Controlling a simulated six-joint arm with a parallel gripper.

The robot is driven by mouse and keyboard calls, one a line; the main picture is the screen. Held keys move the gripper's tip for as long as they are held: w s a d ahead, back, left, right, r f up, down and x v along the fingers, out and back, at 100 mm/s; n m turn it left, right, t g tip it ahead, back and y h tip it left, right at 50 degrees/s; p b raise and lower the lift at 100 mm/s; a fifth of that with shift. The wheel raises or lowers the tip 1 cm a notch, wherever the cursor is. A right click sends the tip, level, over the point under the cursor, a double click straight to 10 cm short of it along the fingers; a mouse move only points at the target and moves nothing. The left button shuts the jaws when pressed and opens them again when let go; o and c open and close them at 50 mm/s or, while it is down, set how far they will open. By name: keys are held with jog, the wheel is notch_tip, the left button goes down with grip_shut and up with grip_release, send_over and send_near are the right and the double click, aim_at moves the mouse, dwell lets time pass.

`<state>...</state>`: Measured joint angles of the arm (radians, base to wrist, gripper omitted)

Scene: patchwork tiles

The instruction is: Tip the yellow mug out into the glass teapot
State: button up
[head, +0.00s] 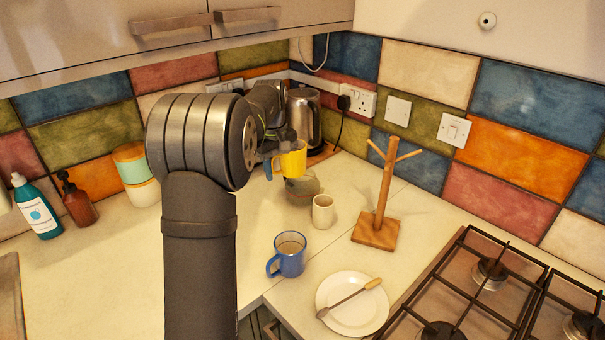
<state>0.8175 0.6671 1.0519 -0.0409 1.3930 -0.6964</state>
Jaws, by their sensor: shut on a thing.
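The yellow mug (291,160) is held up above the counter, near the back corner, and looks roughly upright. My gripper (279,149) is shut on it at its left side; the fingertips are small and partly hidden by the mug and my arm. A rounded, greyish see-through vessel that looks like the glass teapot (302,188) stands on the counter just below the mug. The mug overlaps its top in the picture, so its opening is hidden. I cannot tell what is inside the mug.
A cream mug (323,211) and a wooden mug tree (378,205) stand close on the right. A blue mug (290,255) and a white plate (352,304) are nearer. A steel kettle (304,115) stands behind. The hob (480,290) is at right.

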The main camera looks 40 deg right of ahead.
jog(key=w+d+f, duration=0.1)
jog(key=w+d, duration=0.1)
jog(key=w, duration=0.4)
jog(key=w+d+f, duration=0.2)
jog(key=w+d, duration=0.1)
jog(key=w, duration=0.4)
jog(key=shift+w+d+f, duration=0.25)
jog(key=shift+w+f, duration=0.05)
jog(key=shift+s, duration=0.1)
jog(key=shift+s+a+r+t+h, duration=0.15)
jog(key=shift+s+t, duration=0.55)
jog(key=shift+t, duration=1.4)
jog(key=shift+s+r+t+h, duration=0.25)
jog(key=shift+s+t, duration=0.5)
jog(key=shift+t, duration=1.35)
jog(key=shift+s+a+r+t+h, duration=0.2)
jog(key=shift+s+t, duration=0.5)
jog(key=shift+t, duration=1.4)
jog(key=shift+s+d+f+t, duration=0.15)
jog(key=shift+f+t, duration=0.1)
jog(key=shift+t, duration=0.55)
jog(key=shift+s+r+t, duration=0.45)
jog(key=shift+s+t, duration=0.15)
jog(key=shift+t, duration=0.3)
jog(key=shift+s+r+t, duration=0.25)
jog(key=shift+r+t, duration=0.2)
jog(key=shift+t, duration=0.45)
